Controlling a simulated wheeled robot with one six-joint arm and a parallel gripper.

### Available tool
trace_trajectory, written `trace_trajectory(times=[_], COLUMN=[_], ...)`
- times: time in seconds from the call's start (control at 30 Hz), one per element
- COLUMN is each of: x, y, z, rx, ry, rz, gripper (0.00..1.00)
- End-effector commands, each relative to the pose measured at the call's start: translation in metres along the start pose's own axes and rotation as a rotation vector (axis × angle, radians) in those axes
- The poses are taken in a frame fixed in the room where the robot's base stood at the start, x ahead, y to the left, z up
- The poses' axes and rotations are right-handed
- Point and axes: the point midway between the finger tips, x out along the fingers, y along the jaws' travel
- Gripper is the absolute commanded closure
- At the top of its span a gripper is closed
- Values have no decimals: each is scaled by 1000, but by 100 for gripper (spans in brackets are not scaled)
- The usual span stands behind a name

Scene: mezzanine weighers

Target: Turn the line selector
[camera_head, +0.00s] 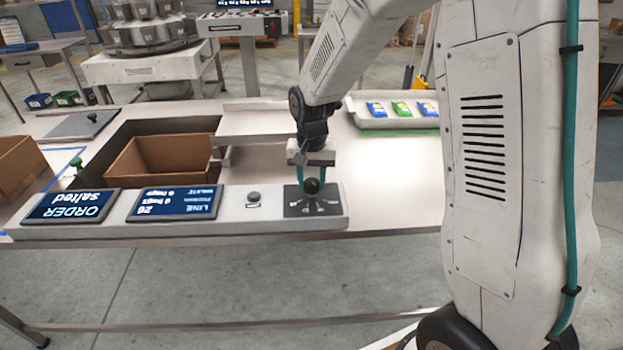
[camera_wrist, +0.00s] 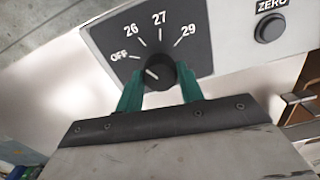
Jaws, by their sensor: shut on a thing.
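The line selector is a round black knob (camera_wrist: 161,74) on a dark plate (camera_head: 298,208) at the right end of the white console. In the wrist view its plate (camera_wrist: 105,25) is marked OFF, 26, 27 and 29. The white mark on the knob appears to point up-left, toward OFF. My gripper (camera_head: 311,178) comes down over the knob, and its teal fingers are shut on the knob's two sides. The fingers (camera_wrist: 160,82) hide part of the knob's edge in the wrist view.
A ZERO button (camera_head: 253,197) sits left of the selector, then a LINE screen (camera_head: 174,204) and an ORDER screen (camera_head: 70,206). A cardboard box (camera_head: 160,158) stands behind them. A white tray (camera_head: 375,123) with several packets is at the back right.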

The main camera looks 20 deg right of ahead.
Motion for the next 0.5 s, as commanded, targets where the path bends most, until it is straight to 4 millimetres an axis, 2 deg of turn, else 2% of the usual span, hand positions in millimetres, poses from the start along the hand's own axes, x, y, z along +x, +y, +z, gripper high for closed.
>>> trace_trajectory(times=[0.5], x=[-1], y=[-1], z=[-1], rx=[-389], ry=[3], rz=[-2], gripper=[86])
